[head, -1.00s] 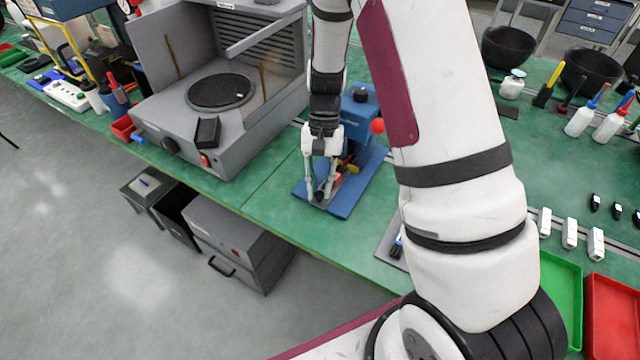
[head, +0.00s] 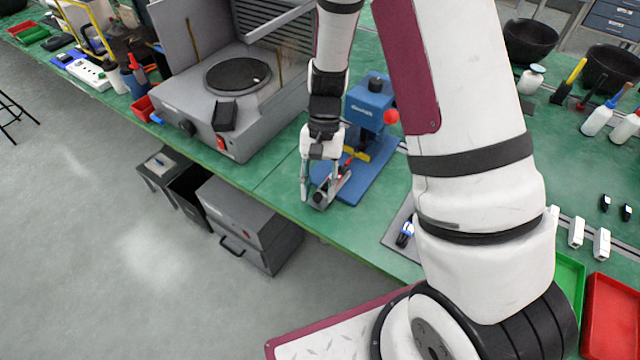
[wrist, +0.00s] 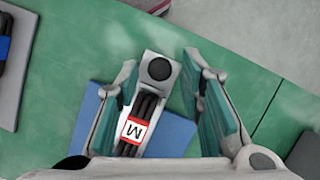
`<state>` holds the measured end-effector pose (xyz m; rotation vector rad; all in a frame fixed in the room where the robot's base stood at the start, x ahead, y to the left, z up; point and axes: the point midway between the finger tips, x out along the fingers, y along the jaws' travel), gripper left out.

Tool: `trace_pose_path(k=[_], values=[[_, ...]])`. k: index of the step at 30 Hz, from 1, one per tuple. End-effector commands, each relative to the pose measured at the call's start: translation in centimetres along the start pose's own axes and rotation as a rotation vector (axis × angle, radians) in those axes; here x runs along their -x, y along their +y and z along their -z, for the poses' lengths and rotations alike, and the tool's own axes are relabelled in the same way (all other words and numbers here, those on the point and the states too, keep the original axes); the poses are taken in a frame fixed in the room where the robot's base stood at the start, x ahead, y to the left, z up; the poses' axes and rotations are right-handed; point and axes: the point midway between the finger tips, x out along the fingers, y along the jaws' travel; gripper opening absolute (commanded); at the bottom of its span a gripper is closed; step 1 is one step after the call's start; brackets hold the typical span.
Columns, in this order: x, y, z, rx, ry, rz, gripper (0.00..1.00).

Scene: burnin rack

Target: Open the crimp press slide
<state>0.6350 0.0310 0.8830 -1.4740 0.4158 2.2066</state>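The blue crimp press (head: 368,103) stands on its blue base plate (head: 372,178) near the bench's front edge. Its grey slide (head: 340,187) sticks out past the front of the base plate. My gripper (head: 312,196) is at the slide's outer end. In the wrist view my gripper (wrist: 160,58) has its fingers apart on either side of the knob, with gaps showing.
A grey machine with a round black plate (head: 238,77) stands left of the press. A grey mat (head: 397,228) with a small item lies to the right. Green and red trays (head: 611,310) are at lower right. Open floor lies in front of the bench.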

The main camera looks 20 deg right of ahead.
Motion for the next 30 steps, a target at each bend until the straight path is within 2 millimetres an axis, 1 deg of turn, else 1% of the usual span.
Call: trace_pose_path(k=[8,11,14,16,24,30], values=[[0.1,0.0,0.0,0.000,0.000,0.000,0.40],[0.5,0.0,0.1,0.000,0.002,0.001,0.40],[1.7,-0.1,0.1,0.001,0.004,0.003,0.40],[2.9,0.0,0.1,0.002,0.005,0.002,0.40],[8.4,-0.1,0.1,0.001,0.004,0.003,0.40],[11.1,0.0,0.1,0.001,0.003,0.001,0.40]])
